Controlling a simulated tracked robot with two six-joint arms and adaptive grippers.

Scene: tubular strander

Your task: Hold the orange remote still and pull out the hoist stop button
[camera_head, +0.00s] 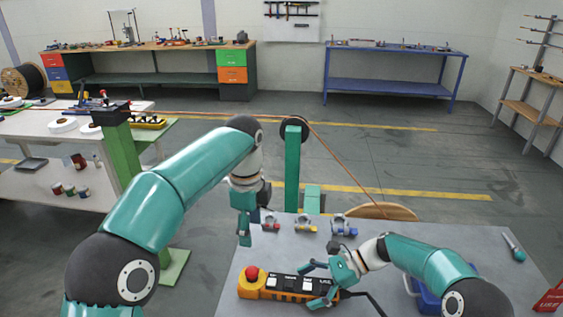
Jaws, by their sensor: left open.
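The orange remote (272,292) lies on the grey table, with a black face carrying white-labelled keys. The red hoist stop button (251,273) stands up at its left end. My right gripper (314,284) is at the remote's right end, one finger along the far side and one at the near side, seemingly closed on it; the exact contact is too small to see. My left gripper (244,240) is open and empty, pointing down near the table's far left corner, above and apart from the button.
Small clamp-like parts with red, yellow and blue ends (305,224) line the table's far edge. A blue bin (428,298) is partly behind my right arm. A teal-handled tool (515,248) and a red object (549,298) lie at right. A black cable leaves the remote's right end.

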